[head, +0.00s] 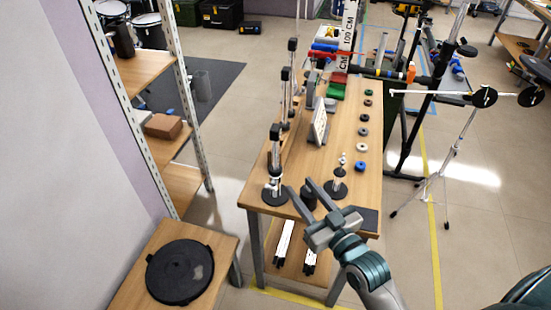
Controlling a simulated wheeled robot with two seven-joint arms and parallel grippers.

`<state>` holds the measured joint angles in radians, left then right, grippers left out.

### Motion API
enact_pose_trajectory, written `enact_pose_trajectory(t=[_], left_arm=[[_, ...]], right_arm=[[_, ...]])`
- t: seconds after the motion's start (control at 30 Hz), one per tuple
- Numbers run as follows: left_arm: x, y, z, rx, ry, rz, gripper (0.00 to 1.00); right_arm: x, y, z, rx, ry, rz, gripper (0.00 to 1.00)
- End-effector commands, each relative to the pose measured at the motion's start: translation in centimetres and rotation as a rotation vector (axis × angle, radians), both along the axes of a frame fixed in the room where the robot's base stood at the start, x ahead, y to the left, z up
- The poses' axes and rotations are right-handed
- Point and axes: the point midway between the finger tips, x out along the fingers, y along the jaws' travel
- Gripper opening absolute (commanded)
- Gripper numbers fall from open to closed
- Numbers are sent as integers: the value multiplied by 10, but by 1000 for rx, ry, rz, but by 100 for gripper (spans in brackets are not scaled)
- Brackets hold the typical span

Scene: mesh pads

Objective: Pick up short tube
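A short dark cylinder (308,201), which may be the short tube, stands near the front edge of the long wooden table (338,152). My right gripper (298,185) reaches in from the lower right, with its two fingers spread apart. In the picture the cylinder shows between the fingers, partly hidden by them. I cannot tell whether they touch it, and nothing appears lifted. My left gripper is not in view.
Upright stands on round black bases (275,197) line the table's left side, and another (336,188) is right of the cylinder. Small rings (362,147) run along the right side. A low table with a black disc (180,271) is at the lower left.

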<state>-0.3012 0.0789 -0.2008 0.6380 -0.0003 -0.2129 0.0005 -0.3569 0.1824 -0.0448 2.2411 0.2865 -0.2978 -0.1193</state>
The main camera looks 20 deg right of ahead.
Motion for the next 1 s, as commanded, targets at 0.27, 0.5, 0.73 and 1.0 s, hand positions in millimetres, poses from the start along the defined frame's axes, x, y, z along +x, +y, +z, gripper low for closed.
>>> enact_pose_trajectory(t=[0.27,0.5,0.73,1.0], left_arm=[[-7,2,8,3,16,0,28],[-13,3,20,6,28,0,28],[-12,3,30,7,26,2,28],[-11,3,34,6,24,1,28]], right_arm=[[24,5,3,1,-1,0,36],[65,13,3,1,0,0,36],[102,20,2,1,0,0,36],[119,24,-1,0,2,0,36]])
